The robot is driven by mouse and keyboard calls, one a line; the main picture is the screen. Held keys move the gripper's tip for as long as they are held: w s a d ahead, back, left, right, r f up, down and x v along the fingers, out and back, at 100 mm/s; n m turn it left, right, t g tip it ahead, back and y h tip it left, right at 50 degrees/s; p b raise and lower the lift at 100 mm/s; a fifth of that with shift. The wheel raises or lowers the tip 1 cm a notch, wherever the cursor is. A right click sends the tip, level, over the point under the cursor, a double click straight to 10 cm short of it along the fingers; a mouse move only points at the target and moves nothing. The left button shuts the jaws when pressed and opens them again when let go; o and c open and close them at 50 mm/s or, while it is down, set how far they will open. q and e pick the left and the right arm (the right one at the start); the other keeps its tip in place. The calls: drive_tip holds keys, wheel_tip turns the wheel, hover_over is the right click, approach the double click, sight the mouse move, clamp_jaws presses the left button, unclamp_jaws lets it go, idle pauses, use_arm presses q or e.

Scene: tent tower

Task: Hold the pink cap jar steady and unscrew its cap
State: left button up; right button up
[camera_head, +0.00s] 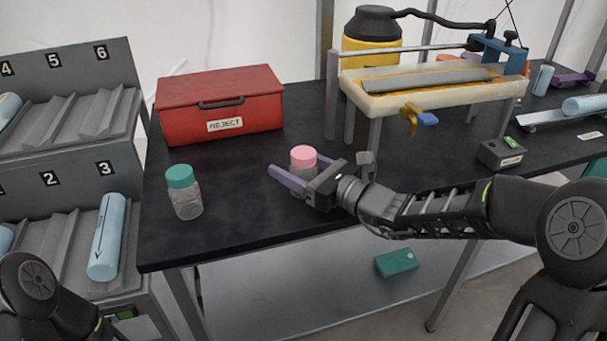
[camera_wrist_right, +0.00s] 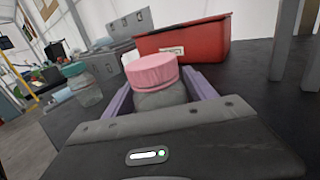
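The pink cap jar stands upright on the dark table; its pink cap (camera_head: 303,153) is on top and its clear body is partly hidden by my right gripper. In the right wrist view the pink cap (camera_wrist_right: 151,72) and the greyish jar body (camera_wrist_right: 160,98) sit between the two purple fingers. My right gripper (camera_head: 299,169) is open around the jar body, below the cap, with a finger on either side. It does not look closed on the jar. My left gripper is out of view; only a dark part of my left arm shows at the lower left.
A teal-capped jar (camera_head: 184,191) stands to the left on the table. A red REJECT box (camera_head: 220,104) is behind. A sealing machine (camera_head: 430,95) stands at the back right. A grey rack (camera_head: 62,170) with blue rolls borders the left. The table front is clear.

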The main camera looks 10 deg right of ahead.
drive_tip(key=c, duration=1.2)
wheel_tip(320, 180, up, 10)
drive_tip(key=shift+r+p, duration=0.1)
drive_tip(key=shift+p, duration=0.7)
drive_tip(key=o, duration=0.8)
clamp_jaws()
